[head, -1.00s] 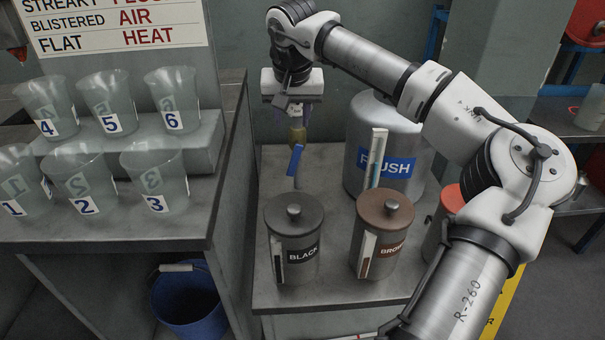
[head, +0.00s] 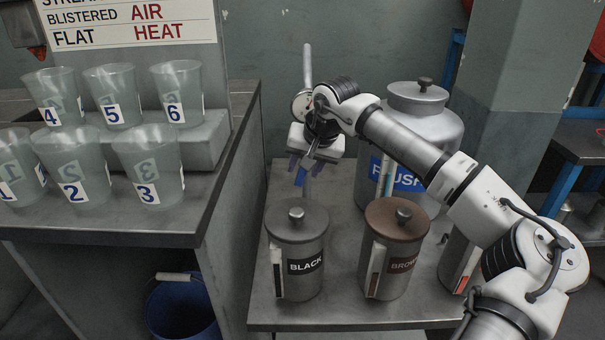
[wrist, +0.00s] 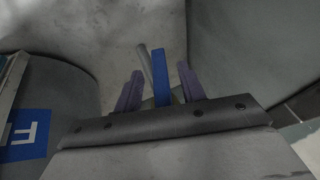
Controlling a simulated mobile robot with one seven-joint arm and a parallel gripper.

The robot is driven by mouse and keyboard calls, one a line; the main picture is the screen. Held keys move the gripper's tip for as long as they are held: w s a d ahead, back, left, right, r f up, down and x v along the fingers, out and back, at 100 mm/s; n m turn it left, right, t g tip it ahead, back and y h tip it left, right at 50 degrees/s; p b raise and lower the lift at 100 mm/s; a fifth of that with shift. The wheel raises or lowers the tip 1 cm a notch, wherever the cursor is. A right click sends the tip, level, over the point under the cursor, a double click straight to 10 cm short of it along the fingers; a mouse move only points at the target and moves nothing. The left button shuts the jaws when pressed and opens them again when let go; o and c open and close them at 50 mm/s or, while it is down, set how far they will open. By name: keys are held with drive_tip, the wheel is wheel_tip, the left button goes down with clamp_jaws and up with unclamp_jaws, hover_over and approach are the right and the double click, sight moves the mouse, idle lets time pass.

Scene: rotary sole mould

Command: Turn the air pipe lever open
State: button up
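The air pipe lever (head: 300,176) is a short blue handle. It hangs slanting downward in front of a thin grey upright pipe (head: 307,62), behind the black canister. My gripper (head: 305,166) is at the lever, with its purple fingers on either side of it. In the wrist view the blue lever (wrist: 161,78) stands between the two fingers of my gripper (wrist: 160,92), with a visible gap on each side. The gripper is open and holds nothing. My wrist hides the valve body and the middle of the pipe.
Lidded canisters marked black (head: 298,250) and brown (head: 392,255) stand in front of the pipe. A large flush tank (head: 425,125) is at right, under my forearm. Numbered cups (head: 148,165) stand on the left bench. A blue bucket (head: 182,305) is below.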

drive_tip(key=shift+x, duration=1.4)
drive_tip(key=shift+c, duration=0.3)
clamp_jaws()
